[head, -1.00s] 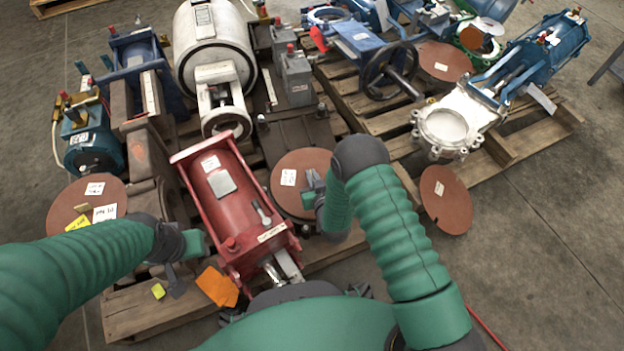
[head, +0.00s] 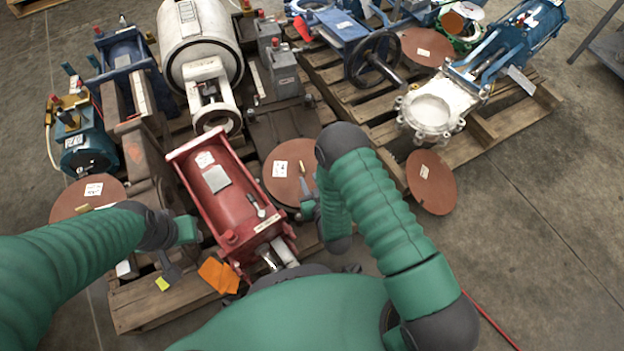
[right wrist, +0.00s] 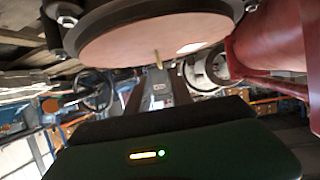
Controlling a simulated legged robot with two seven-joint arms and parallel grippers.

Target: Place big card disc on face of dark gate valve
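A big brown card disc (head: 284,186) with a white label and a small brass-coloured pin lies over the round face of the dark gate valve (head: 284,125). In the right wrist view, the disc (right wrist: 150,38) sits against a dark round flange (right wrist: 75,32), its edge close above the camera. My right gripper (head: 308,208) is at the disc's lower right edge, apart from the pin; its fingers are too small and partly hidden to tell their opening. My left gripper (head: 176,258) is low at the left, left of the red valve; its finger gap is unclear.
A red valve (head: 225,200) stands between my arms. A white valve (head: 432,112) is at the right. Bare floor (head: 540,220) lies beyond.

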